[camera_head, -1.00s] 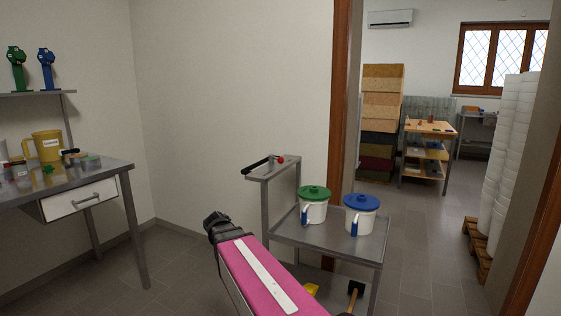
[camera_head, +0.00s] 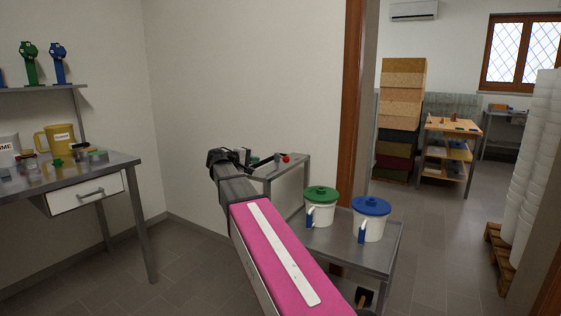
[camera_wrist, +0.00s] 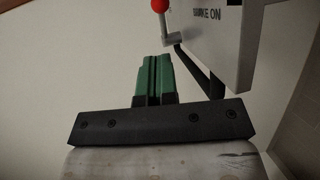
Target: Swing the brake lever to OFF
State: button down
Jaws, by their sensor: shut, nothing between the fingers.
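The brake lever (camera_head: 268,160) is on the narrow raised shelf of a grey metal cart, partly hidden by my wrist. A red knob (camera_head: 286,158) shows at its right. In the wrist view the red knob (camera_wrist: 160,5) sits on a short grey crank, and a black bar (camera_wrist: 198,72) slants down to the right. A pale plate (camera_wrist: 232,50) beside it carries partly covered lettering, of which "ON" is readable. My gripper (camera_wrist: 154,75) has green fingers, shut and empty, close to the left of the black bar. I cannot tell whether they touch.
The cart's lower top (camera_head: 345,240) holds a green-lidded pot (camera_head: 320,208) and a blue-lidded pot (camera_head: 370,218) near my forearm. A workbench (camera_head: 130,160) with mugs and a drawer stands at left. A wall is behind the lever; a doorway opens at right.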

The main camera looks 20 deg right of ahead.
aim_at(284, 159)
jog(key=shift+d, duration=0.1)
jog(key=x, duration=1.4)
jog(key=shift+f, duration=0.1)
jog(key=shift+s, duration=0.1)
